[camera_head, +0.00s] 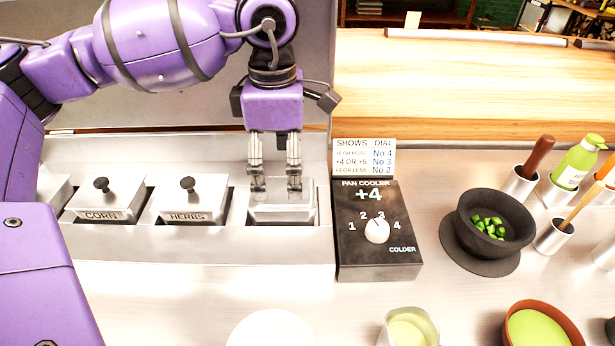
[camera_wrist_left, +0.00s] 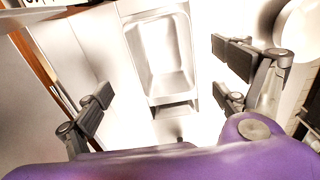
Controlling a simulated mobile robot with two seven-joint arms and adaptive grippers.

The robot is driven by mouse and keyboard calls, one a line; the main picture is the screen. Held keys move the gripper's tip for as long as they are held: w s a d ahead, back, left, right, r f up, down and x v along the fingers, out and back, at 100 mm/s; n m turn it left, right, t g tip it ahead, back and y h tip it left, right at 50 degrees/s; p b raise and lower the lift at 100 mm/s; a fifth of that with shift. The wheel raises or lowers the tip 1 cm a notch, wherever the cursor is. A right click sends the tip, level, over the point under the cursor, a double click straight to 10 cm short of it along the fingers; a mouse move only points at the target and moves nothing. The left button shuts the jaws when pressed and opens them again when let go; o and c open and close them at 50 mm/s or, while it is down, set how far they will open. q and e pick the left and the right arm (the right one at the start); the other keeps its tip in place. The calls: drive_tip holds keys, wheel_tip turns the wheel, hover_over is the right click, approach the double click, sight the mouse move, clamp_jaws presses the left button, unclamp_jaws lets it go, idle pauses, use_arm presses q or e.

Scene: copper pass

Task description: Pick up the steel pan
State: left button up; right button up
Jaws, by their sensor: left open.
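The steel pan (camera_head: 283,214) is a small open metal pan in the right-hand opening of the steel counter unit. In the left wrist view the pan (camera_wrist_left: 163,62) shows from above as a bright, empty-looking rectangle. My left gripper (camera_head: 274,186) points down over the pan, its two fingers apart near the pan's back part. In the left wrist view its open fingers (camera_wrist_left: 163,83) stand on either side, with nothing held. I cannot tell whether a fingertip touches the pan. My right gripper is in neither view.
Left of the pan are lidded pans marked CORN (camera_head: 104,200) and HERBS (camera_head: 191,200), with black knobs. A black pan cooler box (camera_head: 360,262) reading +4 stands close on the right. Further right is a dark bowl (camera_head: 465,215) of green pieces. Bowls line the front.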

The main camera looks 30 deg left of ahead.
sight(283, 194)
use_arm(q)
drive_tip(key=f, duration=0.6)
drive_tip(key=shift+s+d+f+p, duration=0.15)
drive_tip(key=shift+s+f+p, duration=0.15)
drive_tip(key=shift+f+p, duration=0.1)
drive_tip(key=shift+r, duration=0.1)
drive_tip(key=c, duration=1.4)
